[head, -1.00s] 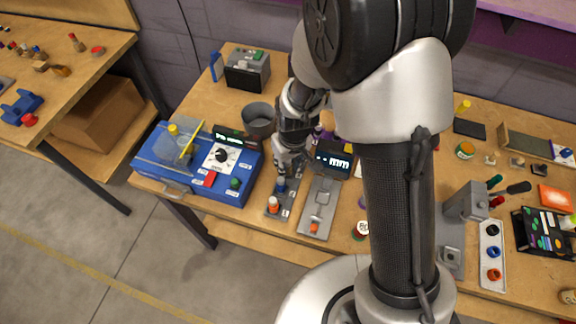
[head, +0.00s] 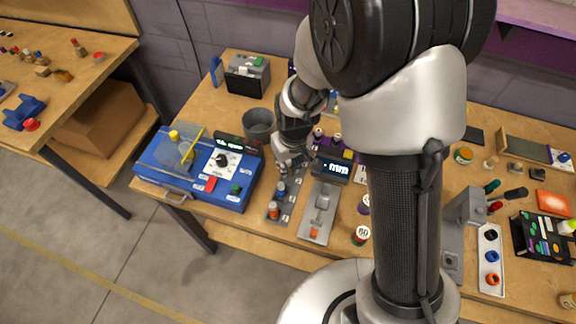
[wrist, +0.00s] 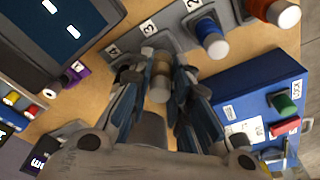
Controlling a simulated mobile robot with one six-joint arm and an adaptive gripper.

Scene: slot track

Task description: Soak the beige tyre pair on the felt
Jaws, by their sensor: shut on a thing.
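My gripper (wrist: 158,88) is shut on a tan-beige cylindrical piece (wrist: 161,66), which looks like the beige tyre pair. In the wrist view the piece lies between the fingertips, close to the slot marked 3 of the grey numbered rack (wrist: 172,40); I cannot tell whether it still touches the rack. In the head view my gripper (head: 289,163) is over the far end of the rack (head: 270,221), and the held piece is not clear there. A blue-topped piece (wrist: 211,38) and an orange one (wrist: 272,10) stand in the rack. I cannot identify the felt for sure.
A blue machine (head: 222,200) with a dial and buttons stands left of the rack. A grey device with a lever (head: 318,212) and a small display (head: 331,168) stand to its right. A dark grey cup (head: 259,124) is behind. Free table room is narrow.

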